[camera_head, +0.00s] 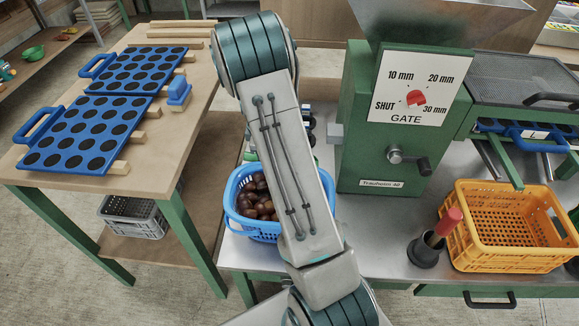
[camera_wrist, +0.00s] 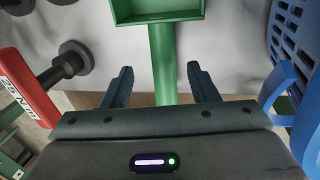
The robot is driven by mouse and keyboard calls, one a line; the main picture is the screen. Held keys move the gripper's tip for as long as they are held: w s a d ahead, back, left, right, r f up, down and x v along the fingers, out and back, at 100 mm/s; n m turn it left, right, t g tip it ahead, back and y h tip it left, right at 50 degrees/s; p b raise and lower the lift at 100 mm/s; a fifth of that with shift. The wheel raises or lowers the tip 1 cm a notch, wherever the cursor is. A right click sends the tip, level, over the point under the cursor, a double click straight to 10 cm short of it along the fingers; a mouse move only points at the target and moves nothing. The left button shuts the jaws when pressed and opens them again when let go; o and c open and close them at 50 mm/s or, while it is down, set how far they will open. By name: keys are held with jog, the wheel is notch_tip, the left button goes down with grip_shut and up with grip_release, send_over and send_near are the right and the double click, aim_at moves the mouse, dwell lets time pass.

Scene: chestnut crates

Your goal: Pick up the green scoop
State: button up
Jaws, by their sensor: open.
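The green scoop (camera_wrist: 163,62) shows in the wrist view. Its square pan is at the top edge, partly cut off, and its straight handle runs down toward my gripper (camera_wrist: 159,74). My gripper is open, with one finger on each side of the handle and a visible gap on both sides. The handle's near end is hidden by the gripper body. In the head view my arm covers this area, and neither the gripper nor the scoop can be clearly seen.
A blue basket (camera_wrist: 303,45) is close on the right in the wrist view; the head view shows chestnuts in this basket (camera_head: 238,222). A red tool (camera_wrist: 25,88) is at left. The green gate machine (camera_head: 357,150), yellow crate (camera_head: 505,257) and black cup (camera_head: 424,253) stand on the metal table.

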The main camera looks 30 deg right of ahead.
jog(key=f, duration=0.3)
jog(key=f+b, duration=0.1)
jog(key=f, duration=0.1)
jog(key=shift+w+f, duration=0.15)
jog(key=shift+w, duration=0.15)
jog(key=shift+c, duration=0.3)
grip_shut()
